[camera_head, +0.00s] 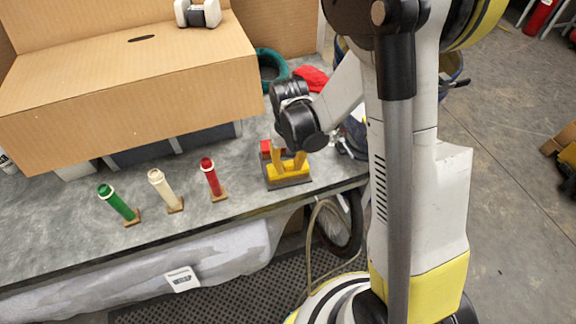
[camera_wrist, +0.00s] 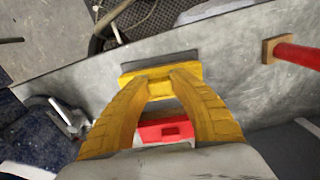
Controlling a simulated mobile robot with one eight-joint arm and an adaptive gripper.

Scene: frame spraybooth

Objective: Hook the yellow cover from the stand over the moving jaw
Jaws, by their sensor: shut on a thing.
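The yellow cover (camera_head: 286,168) is at the right end of the grey bench, against a grey block (camera_head: 291,183). In the wrist view the yellow cover (camera_wrist: 160,76) lies crosswise between my fingertips, with a grey edge (camera_wrist: 160,58) just beyond it. My gripper (camera_head: 289,163) points down and is shut on the cover; its long yellow fingers (camera_wrist: 163,74) bow apart above it. A red part (camera_wrist: 165,130) faces the cover across a gap, and shows behind it in the head view (camera_head: 265,147). I cannot tell whether the cover is fully seated on the jaw. No separate stand can be made out.
Green (camera_head: 118,202), cream (camera_head: 165,189) and red (camera_head: 213,178) cylinders on small wooden bases stand to the left on the bench. A large cardboard box (camera_head: 130,90) is behind them. A teal ring (camera_head: 271,66) and red cloth (camera_head: 311,79) lie farther back.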

